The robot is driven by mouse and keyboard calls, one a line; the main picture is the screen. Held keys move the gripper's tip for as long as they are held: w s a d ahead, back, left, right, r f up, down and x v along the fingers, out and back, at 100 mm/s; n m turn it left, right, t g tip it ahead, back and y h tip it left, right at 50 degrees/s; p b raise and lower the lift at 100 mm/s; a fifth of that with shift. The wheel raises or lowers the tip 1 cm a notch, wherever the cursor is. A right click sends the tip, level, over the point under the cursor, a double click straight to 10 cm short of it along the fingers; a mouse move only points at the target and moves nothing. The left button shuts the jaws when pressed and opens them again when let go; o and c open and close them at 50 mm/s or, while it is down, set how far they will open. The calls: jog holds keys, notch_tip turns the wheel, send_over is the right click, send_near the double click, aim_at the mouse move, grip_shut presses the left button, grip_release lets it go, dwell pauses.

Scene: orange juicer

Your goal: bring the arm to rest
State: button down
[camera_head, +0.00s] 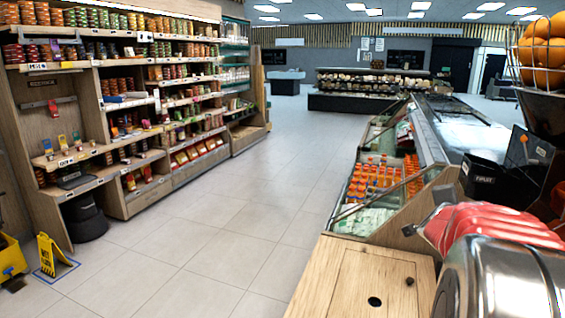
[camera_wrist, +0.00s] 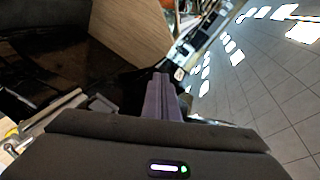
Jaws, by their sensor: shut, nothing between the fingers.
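My gripper (camera_wrist: 163,98) shows in the wrist view, with its two greyish-purple fingers pressed together and nothing between them. The dark body behind the fingers crosses the bottom of that view and has a small white and green light. The wrist view is strongly tilted. I cannot make out my gripper in the head view. In the head view, the orange juicer's wire basket (camera_head: 540,58) holds several oranges at the upper right edge. Its lower part is partly cut off by the frame.
A red and shiny metal machine (camera_head: 495,228) fills the lower right of the head view, by a wooden counter (camera_head: 345,282). A chilled case (camera_head: 350,190) holds orange bottles. Stocked shelves (camera_head: 130,100) line the left, with a yellow floor sign (camera_head: 50,256). The tiled aisle (camera_head: 215,215) is clear.

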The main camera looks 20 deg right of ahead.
jog(key=w+a+f+n+y, duration=0.1)
jog(key=a+f+n+y, duration=0.25)
jog(key=a, duration=0.45)
jog(key=w+a+f+n+y, duration=0.1)
jog(key=a+f+n+y, duration=0.2)
jog(key=a, duration=0.5)
jog(key=w+a+f+n+y, duration=0.1)
jog(key=a+f+n+y, duration=0.15)
jog(key=a+n, duration=0.35)
jog(key=s+a+f+n+y, duration=0.1)
jog(key=s+a+n, duration=0.3)
jog(key=a, duration=0.6)
jog(key=s+a+f+n+g+y, duration=0.1)
jog(key=s+a+n, duration=0.3)
jog(key=a, duration=0.6)
jog(key=s+a+f+n+g+y, duration=0.1)
jog(key=s+a+n, duration=0.3)
jog(key=a, duration=0.6)
jog(key=shift+s+y, duration=0.6)
jog(key=shift+s, duration=0.1)
